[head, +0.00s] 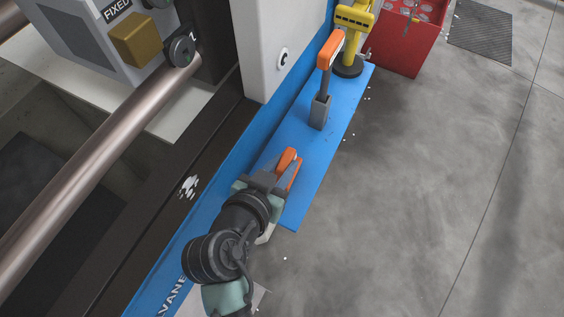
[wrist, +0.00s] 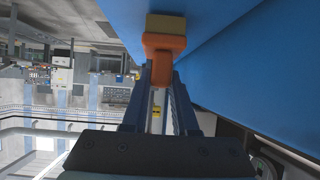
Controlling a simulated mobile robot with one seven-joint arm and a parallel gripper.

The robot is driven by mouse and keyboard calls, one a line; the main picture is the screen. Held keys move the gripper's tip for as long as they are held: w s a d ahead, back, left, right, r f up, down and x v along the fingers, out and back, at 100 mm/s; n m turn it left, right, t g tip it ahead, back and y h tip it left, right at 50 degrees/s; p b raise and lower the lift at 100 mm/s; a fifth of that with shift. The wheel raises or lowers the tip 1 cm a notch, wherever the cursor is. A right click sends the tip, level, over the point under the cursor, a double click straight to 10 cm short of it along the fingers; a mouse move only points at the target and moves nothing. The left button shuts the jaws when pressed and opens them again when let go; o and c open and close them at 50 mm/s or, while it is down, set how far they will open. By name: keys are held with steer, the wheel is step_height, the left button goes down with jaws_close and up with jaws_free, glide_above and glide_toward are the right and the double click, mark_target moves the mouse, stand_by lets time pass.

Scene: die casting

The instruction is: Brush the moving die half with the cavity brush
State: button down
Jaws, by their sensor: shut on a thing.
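My gripper (head: 284,176) is shut on an orange-handled tool (head: 287,159), which I take to be the cavity brush, over the blue shelf. In the wrist view the fingers (wrist: 160,82) close on its orange body (wrist: 164,46), with a tan pad (wrist: 165,25) at its far end. The pad is close to a blue surface; I cannot tell whether they touch. A block marked FIXED (head: 75,38) is at the upper left of the head view, with a brass-coloured piece (head: 135,40). I cannot make out the moving die half in either view.
Another orange-handled tool (head: 331,49) stands in a grey holder (head: 320,112) on the blue shelf (head: 335,140). A yellow object (head: 354,20) and a red bin (head: 408,45) are beyond it. A thick metal bar (head: 95,150) crosses the left.

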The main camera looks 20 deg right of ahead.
steer(key=shift+f, duration=0.25)
stand_by(0.5)
steer(key=c, duration=0.6)
jaws_free()
